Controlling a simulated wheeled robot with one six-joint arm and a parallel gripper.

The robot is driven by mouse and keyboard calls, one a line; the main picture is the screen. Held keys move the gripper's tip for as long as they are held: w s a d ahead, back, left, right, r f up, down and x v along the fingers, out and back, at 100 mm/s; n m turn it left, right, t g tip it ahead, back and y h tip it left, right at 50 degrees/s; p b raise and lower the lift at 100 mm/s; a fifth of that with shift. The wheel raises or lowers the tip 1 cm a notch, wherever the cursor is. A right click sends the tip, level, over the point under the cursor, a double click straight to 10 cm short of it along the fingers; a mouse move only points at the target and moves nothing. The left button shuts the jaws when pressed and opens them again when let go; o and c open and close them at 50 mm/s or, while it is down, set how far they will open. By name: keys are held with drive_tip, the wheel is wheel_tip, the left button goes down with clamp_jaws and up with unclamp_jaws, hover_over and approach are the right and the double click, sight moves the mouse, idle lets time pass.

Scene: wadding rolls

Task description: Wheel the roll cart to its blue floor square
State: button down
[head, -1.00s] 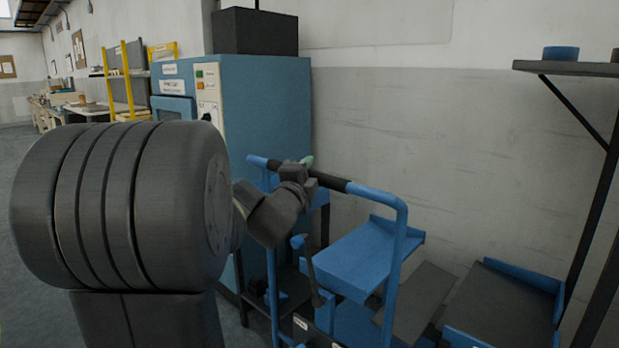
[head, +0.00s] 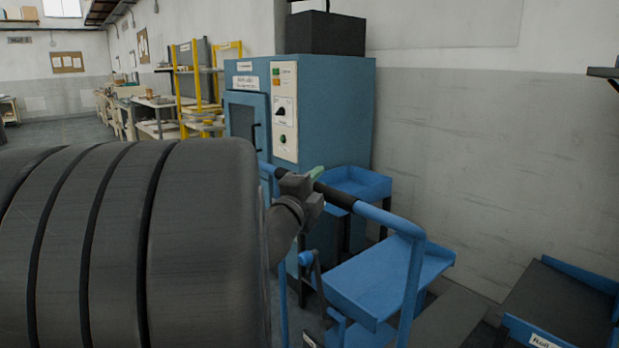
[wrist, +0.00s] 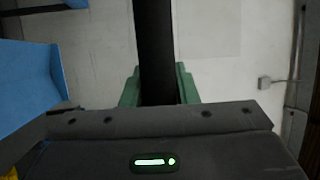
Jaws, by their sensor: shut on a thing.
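The roll cart (head: 412,262) has a blue tube frame with a black grip on its handle and a blue tray (head: 385,283) on it. My gripper (head: 312,180) is shut on the black grip of the handle (head: 334,196). In the wrist view, the green fingers of my gripper (wrist: 158,88) sit on either side of the dark handle bar (wrist: 154,45). The lower part of the cart is cut off by the frame. The blue floor square is not seen in any view.
A blue machine (head: 335,115) with a control panel stands behind the cart, with a blue tray table (head: 357,184) beside it. A grey wall (head: 480,170) runs along the right. A dark-topped blue stand (head: 560,305) is at lower right. Yellow shelving (head: 190,95) stands farther back.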

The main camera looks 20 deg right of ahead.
drive_tip(key=shift+s+a, duration=0.1)
drive_tip(key=shift+a, duration=0.1)
drive_tip(key=c, duration=1.1)
unclamp_jaws()
drive_tip(key=p+v, duration=0.1)
drive_tip(key=v, duration=1.2)
drive_tip(key=shift+s+a+f, duration=0.1)
drive_tip(key=shift+s+a, duration=0.15)
drive_tip(key=shift+s, duration=0.1)
drive_tip(key=shift+w, duration=0.1)
